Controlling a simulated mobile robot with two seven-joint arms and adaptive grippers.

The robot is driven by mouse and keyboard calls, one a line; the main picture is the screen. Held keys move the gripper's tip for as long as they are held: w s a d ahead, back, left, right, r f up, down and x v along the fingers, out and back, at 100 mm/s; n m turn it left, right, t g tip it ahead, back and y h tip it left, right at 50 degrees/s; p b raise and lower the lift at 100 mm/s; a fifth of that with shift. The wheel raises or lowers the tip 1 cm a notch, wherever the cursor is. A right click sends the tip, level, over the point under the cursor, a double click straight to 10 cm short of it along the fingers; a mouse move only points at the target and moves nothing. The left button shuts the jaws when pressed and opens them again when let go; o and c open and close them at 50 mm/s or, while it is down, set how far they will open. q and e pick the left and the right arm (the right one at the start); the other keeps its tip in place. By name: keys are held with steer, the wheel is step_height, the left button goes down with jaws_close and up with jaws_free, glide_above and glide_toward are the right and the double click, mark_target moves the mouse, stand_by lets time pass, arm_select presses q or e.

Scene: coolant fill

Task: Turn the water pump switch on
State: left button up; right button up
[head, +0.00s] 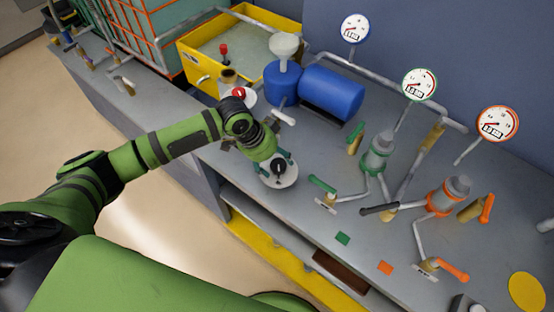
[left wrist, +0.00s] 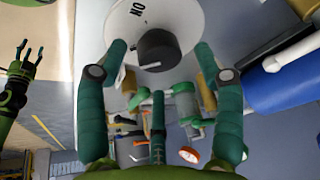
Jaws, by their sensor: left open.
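A round white switch plate with a black knob (head: 279,170) sits near the front edge of the grey bench. It shows close up in the left wrist view, where the plate (left wrist: 185,18) carries the word ON and the black knob (left wrist: 158,50) stands out from it. My left gripper (head: 275,160) is open over this switch.
A second white plate with a red knob (head: 238,93) lies behind my left wrist. A blue tank (head: 331,91), a yellow basin (head: 203,84), pipes, and green (head: 322,184) and orange (head: 453,271) valve handles stand around. Three gauges rise at the back.

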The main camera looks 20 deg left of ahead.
arm_select(q)
steer(key=shift+x, duration=1.05)
steer(key=c, duration=1.1)
